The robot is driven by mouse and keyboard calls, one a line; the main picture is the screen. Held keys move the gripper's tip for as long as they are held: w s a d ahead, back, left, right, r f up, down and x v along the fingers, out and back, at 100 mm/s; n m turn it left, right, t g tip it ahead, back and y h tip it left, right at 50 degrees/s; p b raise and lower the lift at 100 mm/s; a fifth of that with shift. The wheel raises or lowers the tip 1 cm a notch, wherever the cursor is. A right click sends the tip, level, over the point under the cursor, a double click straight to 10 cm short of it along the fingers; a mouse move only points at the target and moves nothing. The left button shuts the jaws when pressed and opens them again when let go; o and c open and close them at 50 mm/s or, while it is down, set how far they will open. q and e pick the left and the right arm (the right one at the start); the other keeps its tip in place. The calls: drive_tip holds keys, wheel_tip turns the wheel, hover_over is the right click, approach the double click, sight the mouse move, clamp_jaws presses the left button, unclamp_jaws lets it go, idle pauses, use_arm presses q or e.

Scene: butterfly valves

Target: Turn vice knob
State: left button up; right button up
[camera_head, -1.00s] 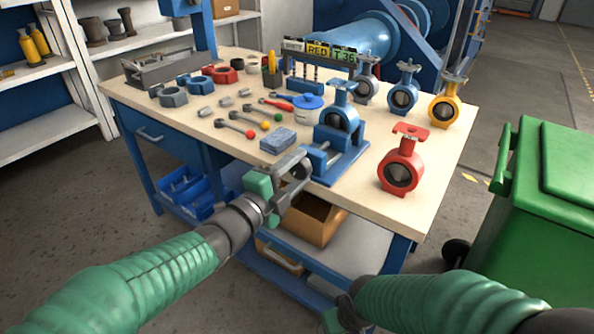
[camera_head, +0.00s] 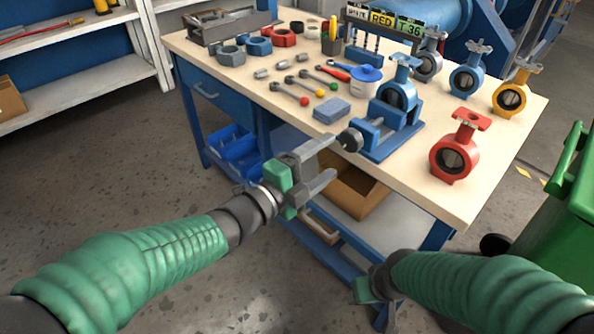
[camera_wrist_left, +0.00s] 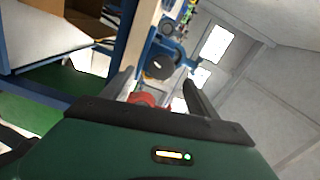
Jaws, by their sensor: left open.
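The blue vice (camera_head: 390,130) stands at the near edge of the workbench with a blue butterfly valve (camera_head: 398,92) in it. Its dark round knob (camera_head: 350,140) faces out past the table edge. The knob also shows in the left wrist view (camera_wrist_left: 158,66), ahead of and between the fingers. My left gripper (camera_head: 331,158) is open and empty, just short of the knob, to its lower left and apart from it. My right gripper (camera_head: 376,292) hangs low by the bench's front; its fingers are too unclear to judge.
A red valve (camera_head: 455,150) stands right of the vice, a blue sponge-like block (camera_head: 331,110) left of it. Several tools and nuts lie further left. A cardboard box (camera_head: 352,190) sits on the shelf below. A green bin (camera_head: 565,200) is at right.

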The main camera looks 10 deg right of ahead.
use_arm(q)
drive_tip(key=p+v, duration=0.1)
drive_tip(key=v, duration=0.8)
drive_tip(key=shift+p, duration=0.4)
drive_tip(key=shift+s+a, duration=0.1)
